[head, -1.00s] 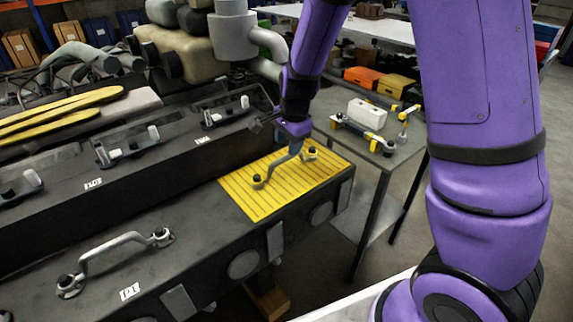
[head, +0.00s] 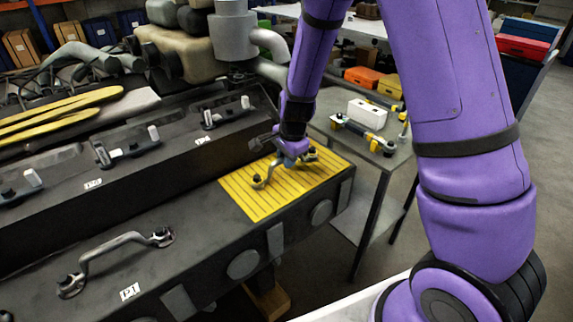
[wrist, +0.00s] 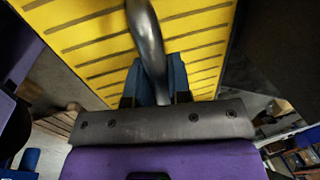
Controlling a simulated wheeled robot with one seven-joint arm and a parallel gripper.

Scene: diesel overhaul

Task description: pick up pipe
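The pipe (head: 268,173) is a grey, bent piece with a dark fitting at each end. It rests on the yellow slatted panel (head: 246,201) on top of the long dark block. My gripper (head: 292,162) is down at the pipe's raised middle. In the wrist view, the pipe (wrist: 147,38) runs down between the two blue fingers of my gripper (wrist: 154,85). A finger stands close on each side of it. I cannot tell whether they press on it. The pipe's lower part is hidden behind the gripper's dark body.
A similar pipe marked P1 (head: 118,246) is fixed on the dark block at front left. A raised dark ledge with handle-like parts (head: 120,152) runs behind. A side table at right holds a white box (head: 367,113) and yellow-black tools.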

